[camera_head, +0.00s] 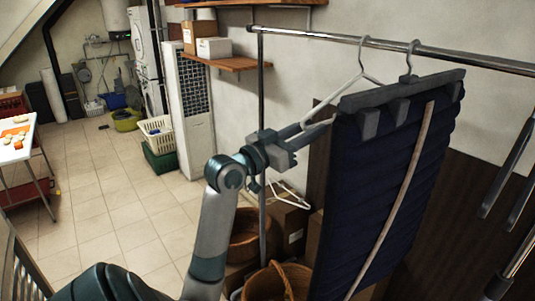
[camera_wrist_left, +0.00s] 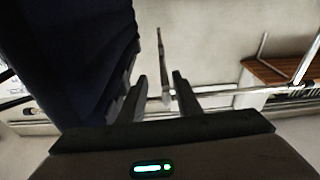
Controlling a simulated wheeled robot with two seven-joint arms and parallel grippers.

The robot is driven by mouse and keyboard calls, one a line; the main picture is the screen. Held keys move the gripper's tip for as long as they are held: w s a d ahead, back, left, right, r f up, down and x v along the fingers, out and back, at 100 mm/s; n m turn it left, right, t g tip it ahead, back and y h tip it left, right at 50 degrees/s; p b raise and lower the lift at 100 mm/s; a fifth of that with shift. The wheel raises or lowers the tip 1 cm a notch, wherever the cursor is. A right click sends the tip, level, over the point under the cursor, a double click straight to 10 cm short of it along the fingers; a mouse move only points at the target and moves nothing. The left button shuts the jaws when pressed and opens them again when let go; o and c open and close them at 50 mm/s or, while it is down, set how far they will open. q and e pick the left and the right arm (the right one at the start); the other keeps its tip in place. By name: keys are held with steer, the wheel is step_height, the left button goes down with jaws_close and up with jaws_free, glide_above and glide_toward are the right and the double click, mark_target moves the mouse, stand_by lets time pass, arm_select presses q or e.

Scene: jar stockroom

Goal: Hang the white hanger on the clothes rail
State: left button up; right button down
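The white hanger (camera_head: 345,91) is up at the clothes rail (camera_head: 310,35), with its hook (camera_head: 362,52) at the bar. Its near arm slopes down to my left gripper (camera_head: 314,141); the garment hides its far side. In the left wrist view, the fingers of my left gripper (camera_wrist_left: 160,82) stand apart, with a thin pale bar between them and gaps visible on both sides. A grey clip hanger (camera_head: 410,92) with a dark blue garment (camera_head: 365,190) hangs just to the right. My right gripper cannot be made out clearly.
Two dark parallel bars (camera_head: 500,180) at the right edge are unclear. Below the rail are wicker baskets (camera_head: 280,283), cartons (camera_head: 288,225) and another white hanger (camera_head: 290,190). A wooden shelf (camera_head: 235,63) is behind. The tiled floor (camera_head: 110,210) is clear at left.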

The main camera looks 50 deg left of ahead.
arm_select(q)
steer(key=p+v, duration=0.3)
steer(key=v, duration=1.2)
steer(key=shift+s, duration=0.35)
stand_by(0.5)
